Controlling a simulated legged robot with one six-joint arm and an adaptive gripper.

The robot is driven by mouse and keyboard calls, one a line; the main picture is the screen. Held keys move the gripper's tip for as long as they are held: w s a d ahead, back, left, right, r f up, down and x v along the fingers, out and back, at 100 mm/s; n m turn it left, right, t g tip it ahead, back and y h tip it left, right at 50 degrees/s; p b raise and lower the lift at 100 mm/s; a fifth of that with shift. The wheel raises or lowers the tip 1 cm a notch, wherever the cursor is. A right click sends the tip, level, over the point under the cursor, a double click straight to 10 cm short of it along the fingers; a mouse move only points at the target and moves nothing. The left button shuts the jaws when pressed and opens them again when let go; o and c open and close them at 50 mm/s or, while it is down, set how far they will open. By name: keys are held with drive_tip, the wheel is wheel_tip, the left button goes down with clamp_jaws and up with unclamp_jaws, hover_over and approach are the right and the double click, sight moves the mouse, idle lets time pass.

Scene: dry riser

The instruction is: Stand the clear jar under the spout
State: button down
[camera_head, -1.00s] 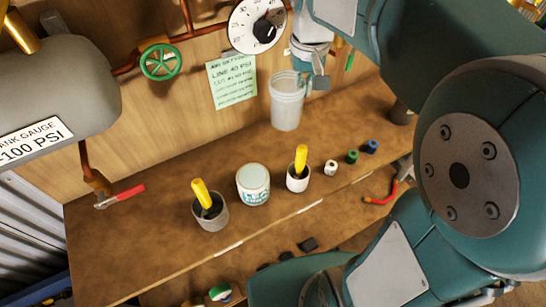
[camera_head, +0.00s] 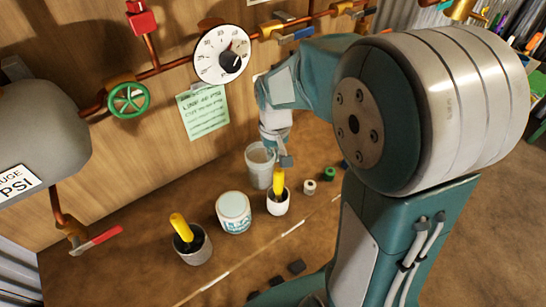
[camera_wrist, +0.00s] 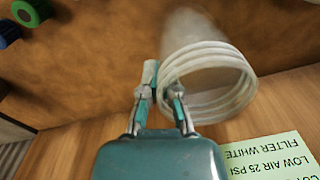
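The clear jar (camera_head: 259,168) is a translucent ribbed cup near the back of the bench, just behind a white pot. My gripper (camera_head: 283,160) is at the jar's right rim. In the wrist view, my gripper's fingers (camera_wrist: 161,95) are close together at the edge of the jar (camera_wrist: 212,80) and appear to pinch its wall. The jar's far end is blurred there, and I cannot tell whether its base touches the bench. A brass tap with a red lever (camera_head: 95,240) is at the far left below a grey tank; I cannot tell whether it is the spout.
A white pot (camera_head: 278,203) with a yellow-handled tool, a lidded labelled tub (camera_head: 234,213) and a grey pot (camera_head: 192,246) stand in a row along the bench (camera_head: 120,270). Small white and green spools lie to the right. A green note (camera_head: 204,112) hangs on the wall.

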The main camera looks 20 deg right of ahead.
drive_tip(key=shift+f, duration=0.5)
drive_tip(key=shift+f, duration=0.1)
drive_tip(key=c, duration=0.8)
unclamp_jaws()
